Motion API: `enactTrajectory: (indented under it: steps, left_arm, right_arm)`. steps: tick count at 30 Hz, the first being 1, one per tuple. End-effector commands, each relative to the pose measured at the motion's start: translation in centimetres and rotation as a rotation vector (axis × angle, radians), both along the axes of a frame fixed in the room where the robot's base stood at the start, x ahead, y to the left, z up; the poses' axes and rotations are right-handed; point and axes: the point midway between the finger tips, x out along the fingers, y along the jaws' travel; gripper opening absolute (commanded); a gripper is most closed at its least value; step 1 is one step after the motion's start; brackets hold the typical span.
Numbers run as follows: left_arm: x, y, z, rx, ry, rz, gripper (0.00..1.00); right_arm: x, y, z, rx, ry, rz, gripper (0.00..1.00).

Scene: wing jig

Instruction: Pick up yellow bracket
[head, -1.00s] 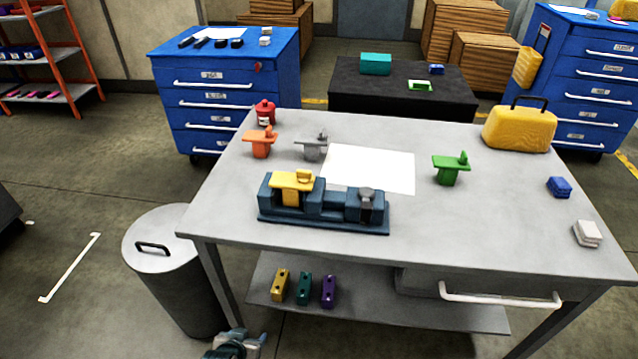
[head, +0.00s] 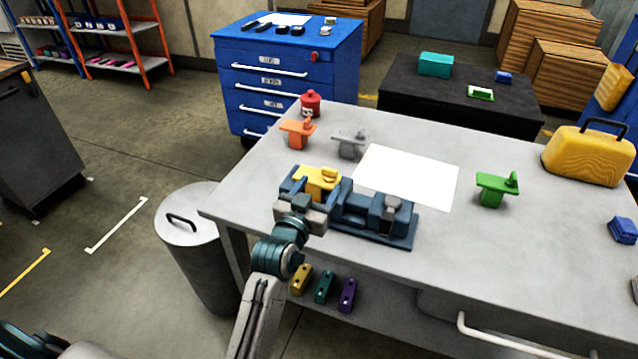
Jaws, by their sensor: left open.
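The yellow bracket (head: 319,180) sits in the left end of the dark blue jig (head: 366,224) on the grey table. It has a flat plate with a raised part on top. My left gripper (head: 302,203) is open and reaches up from the front edge of the table to the near side of the bracket. The gripper body hides the near left part of the jig and a little of the bracket's lower side. I cannot tell whether the fingers touch the bracket. My right gripper is not in view.
An orange bracket (head: 298,133), a grey bracket (head: 349,143) and a green bracket (head: 494,188) stand on the table around a white sheet (head: 408,178). A bin (head: 190,232) stands left of the table.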

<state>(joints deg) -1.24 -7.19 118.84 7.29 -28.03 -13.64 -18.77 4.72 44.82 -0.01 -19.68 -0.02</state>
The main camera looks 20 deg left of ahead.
Motion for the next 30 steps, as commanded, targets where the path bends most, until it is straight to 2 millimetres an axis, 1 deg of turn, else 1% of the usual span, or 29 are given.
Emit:
enactTrajectory:
  steps: [1,3,7,10,13,16,19,26,30]
  left_arm:
    - [0.8,0.0,0.2,0.001,0.0,0.0,0.62]
    - [1.5,-0.1,0.1,0.001,0.001,0.0,0.62]
    - [2.3,-0.2,0.1,0.0,0.003,-0.001,0.62]
    - [3.5,-0.4,0.4,0.0,0.002,-0.001,0.62]
    - [5.1,-0.6,0.5,0.0,0.003,-0.001,0.62]
    - [6.3,-0.7,0.3,0.0,0.002,0.0,0.62]
    - [7.0,-0.7,0.2,0.0,0.003,0.0,0.62]
    - [7.0,-0.7,0.1,0.0,0.003,0.0,0.62]
    - [7.0,-0.7,0.1,0.0,0.003,0.0,0.34]
  right_arm:
    - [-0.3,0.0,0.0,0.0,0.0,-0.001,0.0]
    - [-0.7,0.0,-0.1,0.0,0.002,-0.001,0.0]
    - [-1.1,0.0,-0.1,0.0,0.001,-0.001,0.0]
    - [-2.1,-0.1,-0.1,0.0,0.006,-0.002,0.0]
    - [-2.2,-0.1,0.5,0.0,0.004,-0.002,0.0]
    - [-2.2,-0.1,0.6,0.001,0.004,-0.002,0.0]
    - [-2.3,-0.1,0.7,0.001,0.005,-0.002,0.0]
    - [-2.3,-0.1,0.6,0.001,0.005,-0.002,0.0]
    - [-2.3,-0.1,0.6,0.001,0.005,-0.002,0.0]
